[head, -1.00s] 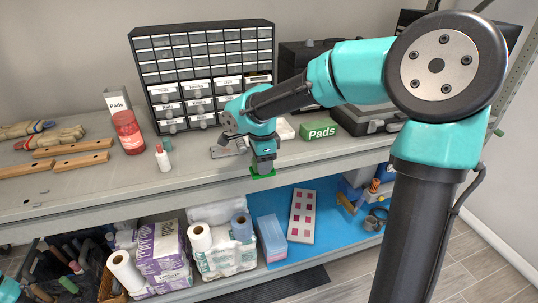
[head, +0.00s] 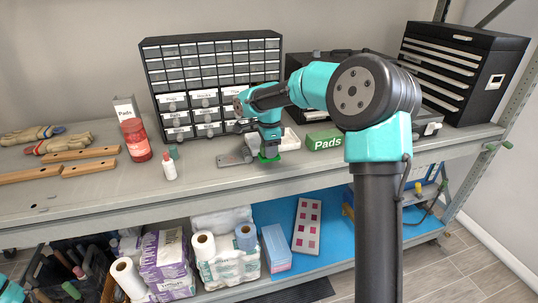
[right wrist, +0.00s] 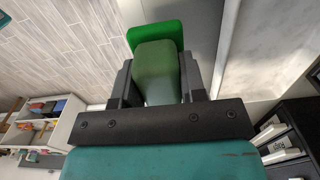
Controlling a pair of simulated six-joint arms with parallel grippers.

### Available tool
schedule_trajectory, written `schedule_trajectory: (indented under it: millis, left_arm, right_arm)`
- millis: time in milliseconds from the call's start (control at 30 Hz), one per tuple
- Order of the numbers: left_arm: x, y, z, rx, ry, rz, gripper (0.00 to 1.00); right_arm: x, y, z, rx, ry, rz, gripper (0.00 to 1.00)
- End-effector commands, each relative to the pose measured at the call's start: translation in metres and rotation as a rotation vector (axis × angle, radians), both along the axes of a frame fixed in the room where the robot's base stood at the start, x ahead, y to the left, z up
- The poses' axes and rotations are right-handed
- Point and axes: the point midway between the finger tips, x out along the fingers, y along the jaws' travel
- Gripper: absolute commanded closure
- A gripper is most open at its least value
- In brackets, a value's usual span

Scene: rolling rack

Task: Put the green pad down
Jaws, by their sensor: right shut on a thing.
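My right gripper (head: 268,148) is low over the workbench top, between a grey metal plate and the green box marked "Pads". It is shut on the green pad (head: 268,157), whose bright green edge shows just below the fingers. In the right wrist view the fingers (right wrist: 156,74) clasp the dull green block of the pad, with its bright green plate (right wrist: 157,36) beyond. I cannot tell whether the pad touches the bench. Of my left arm only a teal part shows at the lower left corner.
The green "Pads" box (head: 324,140) stands right of the gripper, and a white tray (head: 290,138) lies just behind. A grey metal plate (head: 232,159) lies to the left. A drawer cabinet (head: 213,62) stands behind. The bench's front strip (head: 215,184) is clear.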

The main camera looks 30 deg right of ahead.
Motion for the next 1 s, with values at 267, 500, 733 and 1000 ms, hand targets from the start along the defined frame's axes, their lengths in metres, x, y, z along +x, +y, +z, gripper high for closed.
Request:
schedule_trajectory:
  millis: [267,500,733,1000]
  left_arm:
    - [0.000,0.000,0.000,0.000,0.000,0.000,0.57]
    - [0.000,0.000,0.000,0.000,0.000,0.000,0.57]
    - [0.000,0.000,0.000,0.000,0.000,0.000,0.57]
    - [0.000,0.000,0.000,0.000,0.000,0.000,0.57]
  right_arm:
    - [0.009,-0.005,0.000,0.000,-0.001,0.001,0.81]
    - [0.012,-0.007,-0.001,0.000,-0.001,0.000,0.81]
    - [0.016,-0.010,-0.024,0.000,0.002,0.001,0.81]
    - [0.016,-0.010,-0.037,0.000,-0.001,0.001,0.81]
